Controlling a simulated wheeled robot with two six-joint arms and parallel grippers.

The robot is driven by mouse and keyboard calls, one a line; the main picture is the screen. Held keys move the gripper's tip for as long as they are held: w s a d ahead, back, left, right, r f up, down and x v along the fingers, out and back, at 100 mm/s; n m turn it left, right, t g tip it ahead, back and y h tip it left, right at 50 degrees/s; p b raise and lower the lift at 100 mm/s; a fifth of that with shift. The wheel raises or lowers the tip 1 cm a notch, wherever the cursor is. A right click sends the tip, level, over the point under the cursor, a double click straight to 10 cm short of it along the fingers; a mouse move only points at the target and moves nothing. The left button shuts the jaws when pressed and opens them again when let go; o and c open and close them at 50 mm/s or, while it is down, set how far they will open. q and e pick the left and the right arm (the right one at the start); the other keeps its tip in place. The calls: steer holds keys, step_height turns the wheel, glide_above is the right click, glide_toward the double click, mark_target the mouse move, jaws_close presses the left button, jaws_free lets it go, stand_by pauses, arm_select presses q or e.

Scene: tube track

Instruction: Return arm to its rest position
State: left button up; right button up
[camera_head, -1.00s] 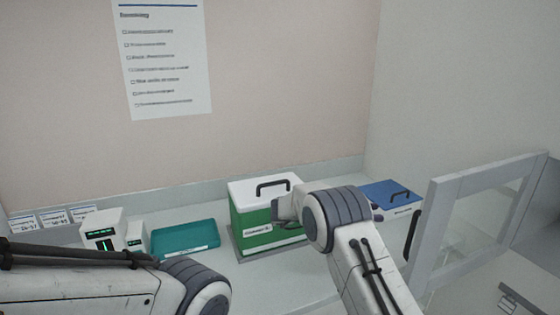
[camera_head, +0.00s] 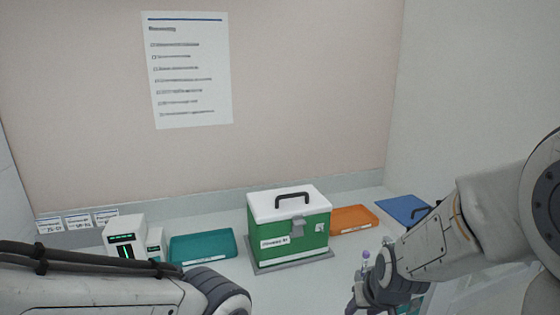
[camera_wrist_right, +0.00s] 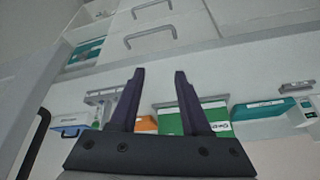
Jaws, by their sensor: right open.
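My right arm comes in from the right edge in the head view, with its gripper (camera_head: 364,296) low and to the right of the green box. In the right wrist view my right gripper (camera_wrist_right: 159,73) has its two dark fingers apart with nothing between them. The green box with a white lid (camera_head: 292,238) stands upright on a grey base, lid on and handle up. It also shows upside down behind the fingers in the wrist view (camera_wrist_right: 197,118). My left arm crosses the lower left of the head view; its gripper is out of frame.
A teal tray (camera_head: 203,248) lies left of the green box, an orange tray (camera_head: 354,219) right of it. A blue lidded item (camera_head: 402,208) is partly behind my right arm. White devices (camera_head: 125,237) are at left.

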steer(key=s+d+f+g, duration=0.1)
steer(key=s+g, duration=0.1)
steer(key=s, duration=0.4)
steer(key=s+a+r+n+g, duration=0.1)
steer(key=s+a+r+n, duration=0.1)
steer(key=s+a+n, duration=0.2)
steer(key=s+a+r+n+g, duration=0.1)
steer(key=s+a+r+n, duration=0.2)
steer(key=s+a, duration=0.6)
steer(key=shift+s+a+r+n+g+y, duration=0.15)
steer(key=shift+s+a+n+g+y, duration=0.25)
steer(key=shift+s, duration=0.5)
steer(key=shift+d, duration=0.15)
